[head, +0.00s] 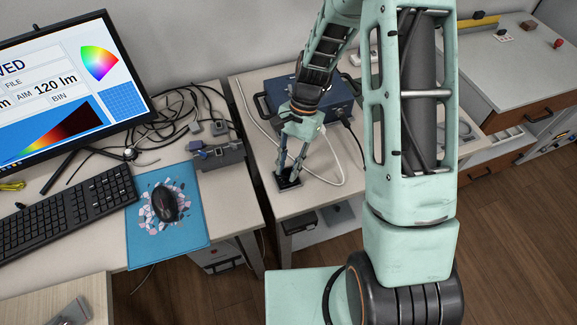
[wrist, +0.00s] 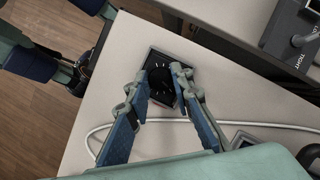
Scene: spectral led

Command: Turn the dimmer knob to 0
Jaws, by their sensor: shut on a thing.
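The dimmer is a small dark square box (head: 289,181) on the light table in the head view. In the wrist view its plate (wrist: 150,60) shows pale tick marks around a black round knob (wrist: 162,88). My gripper (head: 289,172) points down at the dimmer from above. In the wrist view my gripper (wrist: 166,78) has one finger on each side of the knob and is shut on it. The fingers hide part of the knob and dial, so I cannot read which mark it is set to.
A blue box (head: 325,103) with cables stands behind the dimmer. A white cable (head: 325,180) loops beside it. On the left desk are a monitor (head: 75,85), a keyboard (head: 70,210) and a mouse (head: 164,203) on a blue mat. The table's front edge is close to the dimmer.

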